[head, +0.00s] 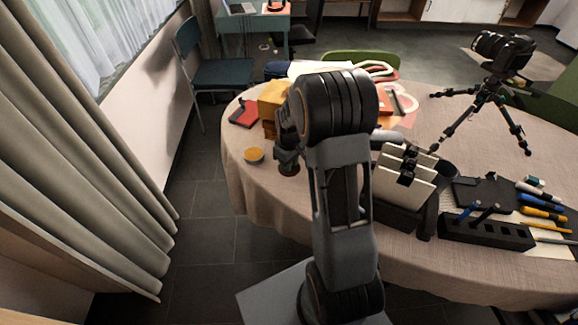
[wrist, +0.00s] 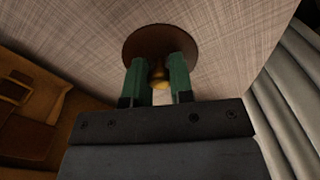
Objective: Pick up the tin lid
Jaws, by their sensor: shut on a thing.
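The tin lid (wrist: 158,37) shows in the wrist view as a brown round disc with a small brass-coloured knob (wrist: 160,76). The two green fingers of my gripper (wrist: 158,64) stand on either side of the knob and are shut on it. In the head view my gripper (head: 288,163) is over the left part of the table, mostly behind my arm. Only a small dark bit of the lid shows below it there. I cannot tell whether the lid touches the cloth.
A small round orange-topped thing (head: 254,155) stands just left of my gripper. A yellow-brown block (head: 272,101) and a red and dark item (head: 244,113) lie behind. A card holder (head: 404,176), pen block (head: 487,231) and camera tripod (head: 488,105) stand to the right. The table's left edge is near.

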